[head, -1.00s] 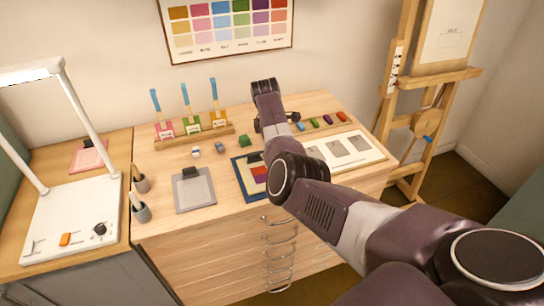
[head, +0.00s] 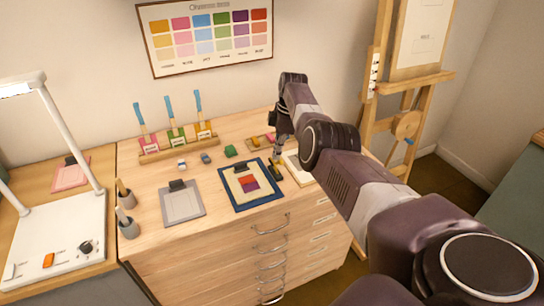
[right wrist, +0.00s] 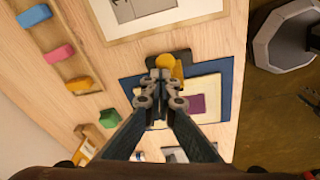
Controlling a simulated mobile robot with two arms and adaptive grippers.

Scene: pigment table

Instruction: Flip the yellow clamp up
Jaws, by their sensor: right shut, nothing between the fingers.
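The yellow clamp (right wrist: 173,68) shows in the right wrist view at the edge of the blue board (right wrist: 235,75), with a dark part beside it. My right gripper (right wrist: 162,80) has its fingertips together right at the yellow part, partly covering it; I cannot tell whether they touch. In the head view my right gripper (head: 277,160) points down at the right edge of the blue board (head: 235,204), which carries a cream sheet with a purple and red patch. The clamp is too small and covered there to read its tilt. My left gripper is not in view.
A grey board with a dark clip (head: 183,205) lies left of the blue board. A green block (head: 230,151) and a rack of blue-handled brushes (head: 178,146) stand behind. A framed white sheet (head: 298,172) lies to the right.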

